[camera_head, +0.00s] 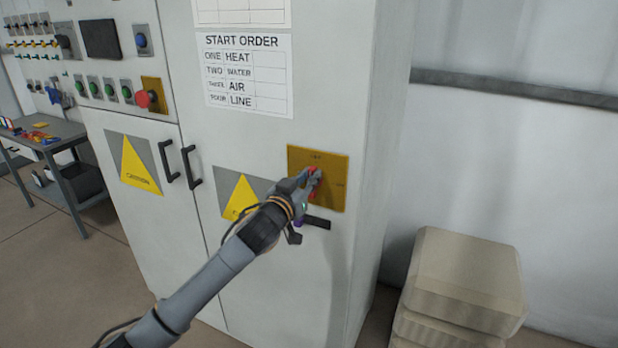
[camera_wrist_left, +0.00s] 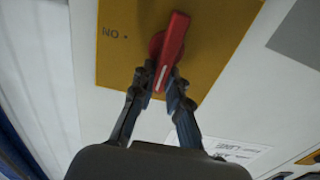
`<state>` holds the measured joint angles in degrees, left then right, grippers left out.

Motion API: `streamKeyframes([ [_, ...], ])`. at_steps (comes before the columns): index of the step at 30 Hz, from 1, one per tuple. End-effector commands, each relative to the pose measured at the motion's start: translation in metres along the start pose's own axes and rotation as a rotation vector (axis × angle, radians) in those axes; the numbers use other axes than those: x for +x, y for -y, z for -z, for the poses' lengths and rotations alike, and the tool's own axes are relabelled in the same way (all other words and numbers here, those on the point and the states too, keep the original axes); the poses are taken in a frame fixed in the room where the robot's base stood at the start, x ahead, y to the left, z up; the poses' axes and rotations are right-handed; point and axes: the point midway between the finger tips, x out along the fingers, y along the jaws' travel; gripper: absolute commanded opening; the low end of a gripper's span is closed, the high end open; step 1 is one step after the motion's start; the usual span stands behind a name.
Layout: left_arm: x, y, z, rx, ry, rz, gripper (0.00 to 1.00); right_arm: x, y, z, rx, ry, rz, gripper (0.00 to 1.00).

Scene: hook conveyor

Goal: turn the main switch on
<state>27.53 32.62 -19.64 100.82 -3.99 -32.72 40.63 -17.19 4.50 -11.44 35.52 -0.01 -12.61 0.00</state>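The main switch is a red rotary handle (camera_head: 313,176) on a yellow plate (camera_head: 334,180) on the tall grey cabinet. The plate has small lettering above the handle and at the right. In the left wrist view the red handle (camera_wrist_left: 174,38) has a white line at its near end, and the plate (camera_wrist_left: 120,50) reads "ON" upside down at the left. My left gripper (camera_wrist_left: 160,84) has its fingers on both sides of the handle's near end and appears shut on it. In the head view this gripper (camera_head: 309,181) partly covers the handle. My right gripper is not in view.
A start order sheet (camera_head: 248,75) hangs above. A red knob (camera_head: 144,99) and several buttons are at the upper left. Beige stacked blocks (camera_head: 463,278) stand at the right, and a workbench (camera_head: 60,140) at the left.

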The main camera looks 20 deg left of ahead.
Motion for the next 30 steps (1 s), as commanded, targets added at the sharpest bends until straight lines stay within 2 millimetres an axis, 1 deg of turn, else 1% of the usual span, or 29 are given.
streamKeyframes([
  [8,0.0,0.0,0.0,0.016,0.001,0.0,0.0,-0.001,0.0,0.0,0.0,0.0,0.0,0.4],
  [14,0.0,-0.002,0.001,0.094,0.001,0.0,0.0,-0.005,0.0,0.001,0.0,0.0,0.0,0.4],
  [20,0.0,-0.006,0.001,0.244,0.001,-0.001,0.0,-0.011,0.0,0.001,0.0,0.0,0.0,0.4],
  [30,0.0,-0.014,-0.003,0.566,0.001,-0.001,0.0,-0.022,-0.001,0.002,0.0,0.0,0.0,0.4],
])
